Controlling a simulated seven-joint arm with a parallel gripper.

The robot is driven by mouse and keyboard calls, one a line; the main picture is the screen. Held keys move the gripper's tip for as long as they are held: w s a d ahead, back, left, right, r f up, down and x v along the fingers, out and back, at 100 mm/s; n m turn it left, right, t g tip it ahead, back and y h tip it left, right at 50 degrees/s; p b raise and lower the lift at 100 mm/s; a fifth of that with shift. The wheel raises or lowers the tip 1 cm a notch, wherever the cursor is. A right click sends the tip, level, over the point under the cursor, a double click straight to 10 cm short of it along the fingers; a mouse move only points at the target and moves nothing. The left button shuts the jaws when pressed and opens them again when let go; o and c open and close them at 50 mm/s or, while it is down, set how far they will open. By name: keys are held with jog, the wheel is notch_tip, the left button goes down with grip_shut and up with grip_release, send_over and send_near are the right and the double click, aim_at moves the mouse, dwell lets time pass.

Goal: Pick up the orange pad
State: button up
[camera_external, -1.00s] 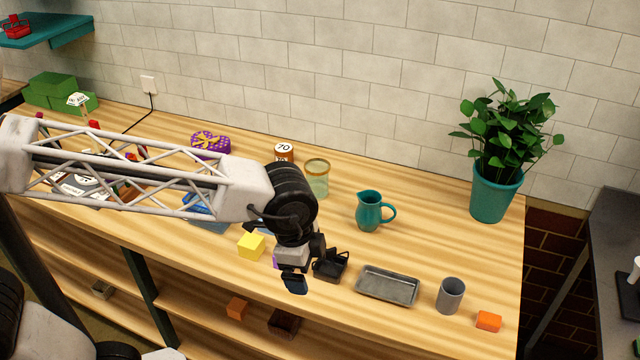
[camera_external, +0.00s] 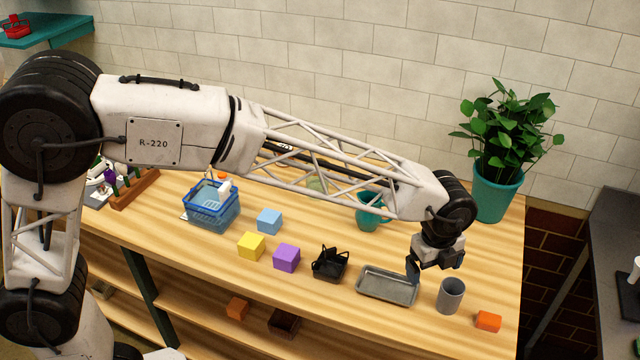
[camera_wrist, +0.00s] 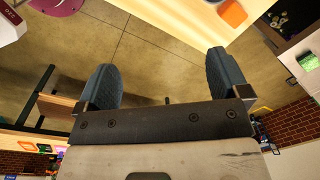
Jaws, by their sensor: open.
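The orange pad (camera_external: 488,321) is a small orange block on the wooden counter near its front right corner, right of a grey cup. An orange block (camera_wrist: 232,13) also shows at the top of the wrist view, on pale wood, beyond the right finger. My gripper (camera_external: 436,266) is above the counter, over the gap between the grey tray and the grey cup, left of the pad and apart from it. In the wrist view my gripper (camera_wrist: 162,82) has its two fingers spread wide with nothing between them.
A grey tray (camera_external: 386,286) and grey cup (camera_external: 450,295) stand below my gripper. Left of them are a black basket (camera_external: 330,264), purple block (camera_external: 286,257) and yellow block (camera_external: 250,247). A plant (camera_external: 497,190) stands behind. Another orange block (camera_external: 237,308) is on the lower shelf.

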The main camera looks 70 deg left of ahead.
aim_at(490, 318)
jog(key=w+d+f+m, duration=0.2)
jog(key=w+f, duration=0.2)
jog(key=w, duration=0.1)
jog(key=w+d+f+m, duration=0.3)
jog(key=w+f, duration=0.1)
jog(key=w, duration=0.2)
jog(key=w+d+f+m, duration=0.2)
jog(key=w+f+m, duration=0.1)
jog(key=w+f, duration=0.1)
jog(key=shift+w+d+f+g, duration=0.1)
jog(key=shift+w+g, duration=0.1)
jog(key=shift+w, duration=0.25)
jog(key=shift+w+d+f+g, duration=0.1)
jog(key=shift+w+g, duration=0.1)
jog(key=shift+w, duration=0.2)
jog(key=shift+f, duration=1.25)
jog(key=shift+f, duration=0.1)
jog(key=shift+f, duration=2.55)
jog(key=shift+c, duration=0.2)
jog(key=c, duration=1)
